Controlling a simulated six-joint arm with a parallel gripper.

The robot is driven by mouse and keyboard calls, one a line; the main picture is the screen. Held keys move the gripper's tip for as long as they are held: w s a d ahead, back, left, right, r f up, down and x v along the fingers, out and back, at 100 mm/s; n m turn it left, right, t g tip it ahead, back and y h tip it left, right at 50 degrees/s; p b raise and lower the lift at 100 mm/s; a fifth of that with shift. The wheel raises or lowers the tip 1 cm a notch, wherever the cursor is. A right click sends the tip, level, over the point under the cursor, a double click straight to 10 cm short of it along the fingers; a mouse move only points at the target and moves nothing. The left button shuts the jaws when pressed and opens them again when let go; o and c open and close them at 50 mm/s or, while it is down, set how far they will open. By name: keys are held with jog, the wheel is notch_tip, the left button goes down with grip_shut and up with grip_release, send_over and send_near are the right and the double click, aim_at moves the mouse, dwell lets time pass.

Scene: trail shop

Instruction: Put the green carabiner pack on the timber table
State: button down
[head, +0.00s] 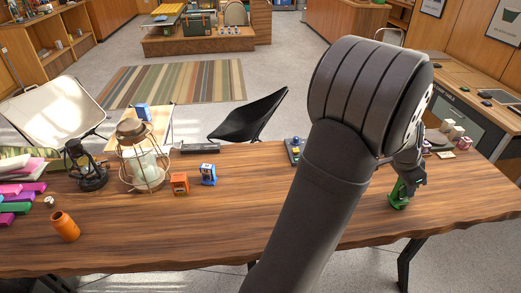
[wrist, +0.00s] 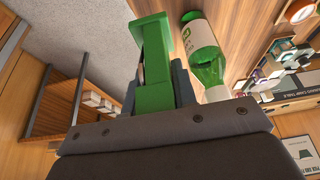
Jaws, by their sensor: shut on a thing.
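My gripper (head: 409,181) is over the right part of the timber table (head: 250,235) in the head view. It is shut on the green carabiner pack (head: 399,193), which is held low over the tabletop; I cannot tell whether it touches the wood. In the wrist view the pack (wrist: 158,65) sits between the jaws (wrist: 158,90), its wider end pointing away from my gripper. A green bottle (wrist: 207,60) with a pale label is right beside the pack in the wrist view. My arm covers part of the table in the head view.
An orange pack (head: 180,183) and a blue pack (head: 208,174) stand mid-table. A caged lantern (head: 143,160), a dark lantern (head: 87,168) and an orange jar (head: 65,226) are at the left. Small blocks (head: 455,133) lie at the right. The front middle is clear.

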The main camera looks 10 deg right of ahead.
notch_tip(320, 180, up, 17)
jog(key=w+a+n+t, duration=0.3)
jog(key=w+a+n, duration=0.4)
jog(key=w+a, duration=1.4)
jog(key=w+a+n+t+y, duration=0.1)
jog(key=w+a+n, duration=0.25)
jog(key=a, duration=1.05)
jog(key=w+a+n+y, duration=0.2)
jog(key=w+a+n, duration=0.15)
jog(key=a, duration=1.15)
jog(key=s+a+n+y, duration=0.1)
jog(key=s+a+n, duration=0.25)
jog(key=a, duration=0.85)
jog(key=s+a+n+y, duration=0.15)
jog(key=s+a, duration=0.25)
jog(key=a, duration=0.9)
jog(key=s+a+n+y, duration=0.1)
jog(key=s+a+n, duration=0.2)
jog(key=a, duration=0.9)
notch_tip(320, 180, down, 18)
jog(key=shift+s+a+f, duration=0.6)
jog(key=shift+a+f, duration=1.2)
jog(key=shift+a, duration=0.15)
jog(key=shift+s+a+f, duration=0.6)
jog(key=shift+a+f, duration=1.25)
jog(key=shift+a, duration=0.05)
jog(key=shift+s+a+f, duration=0.6)
jog(key=shift+a+f, duration=1.2)
jog(key=shift+a, duration=0.15)
jog(key=shift+f, duration=0.15)
